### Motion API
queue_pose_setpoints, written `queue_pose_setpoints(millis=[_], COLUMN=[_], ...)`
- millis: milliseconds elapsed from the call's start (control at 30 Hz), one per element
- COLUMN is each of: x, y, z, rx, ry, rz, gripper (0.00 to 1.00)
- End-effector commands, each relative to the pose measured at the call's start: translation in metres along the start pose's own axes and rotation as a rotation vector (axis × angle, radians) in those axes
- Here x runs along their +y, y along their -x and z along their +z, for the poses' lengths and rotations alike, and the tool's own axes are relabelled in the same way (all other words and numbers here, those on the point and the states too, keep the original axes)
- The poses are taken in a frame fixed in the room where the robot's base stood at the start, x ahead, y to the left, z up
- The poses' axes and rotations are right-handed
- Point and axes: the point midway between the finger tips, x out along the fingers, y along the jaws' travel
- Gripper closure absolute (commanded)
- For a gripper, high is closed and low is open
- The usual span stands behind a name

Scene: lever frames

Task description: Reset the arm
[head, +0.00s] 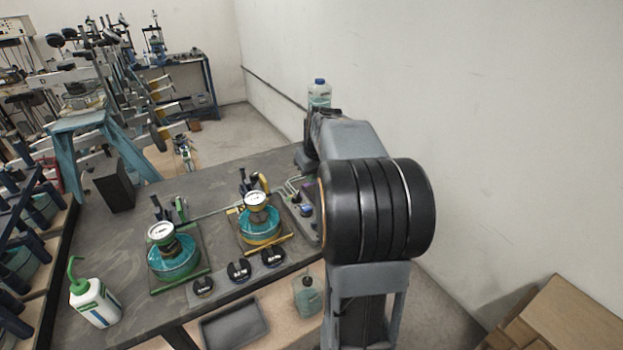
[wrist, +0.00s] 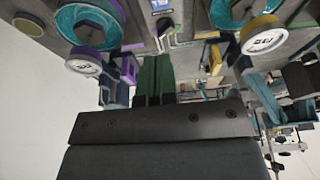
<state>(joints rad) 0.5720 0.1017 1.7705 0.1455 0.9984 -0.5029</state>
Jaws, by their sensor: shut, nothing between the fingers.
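My arm (head: 365,210) fills the centre right of the head view and hides part of the bench; the gripper is not clearly seen there. In the wrist view my gripper (wrist: 153,85) is shut, its dark green fingers together with nothing between them. In the head view a green lever frame (head: 174,262) and a yellow lever frame (head: 260,230) stand on the bench, each with a teal round body and a white gauge on top. The wrist view shows a purple-trimmed frame with a gauge (wrist: 85,62) at left and a yellow-trimmed one with a gauge (wrist: 263,38) at right.
The dark bench (head: 110,255) also holds a white bottle with a green spout (head: 94,300), a black box (head: 113,187) and several round black knobs (head: 238,270) along its front. A clear bottle (head: 319,93) stands behind my arm. A plain wall (head: 500,120) is at right, with cardboard boxes (head: 570,315) below.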

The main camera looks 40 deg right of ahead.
Motion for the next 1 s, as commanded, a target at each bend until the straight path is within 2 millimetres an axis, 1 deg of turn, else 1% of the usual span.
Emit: queue_pose_setpoints(millis=[700,833,867,900,933,967,1000], x=[0.000,0.000,-0.001,-0.003,-0.007,-0.015,-0.030], y=[0.000,-0.002,-0.008,-0.017,-0.019,-0.019,-0.018], z=[0.000,0.001,0.007,0.020,0.029,0.037,0.049], rx=[0.000,-0.002,-0.019,-0.047,-0.059,-0.066,-0.076], ry=[0.001,-0.062,-0.094,-0.139,-0.167,-0.184,-0.197], rz=[0.000,0.004,0.003,0.003,0.007,0.009,0.011], gripper=[1.00,1.00,1.00,1.00,1.00,1.00,1.00])
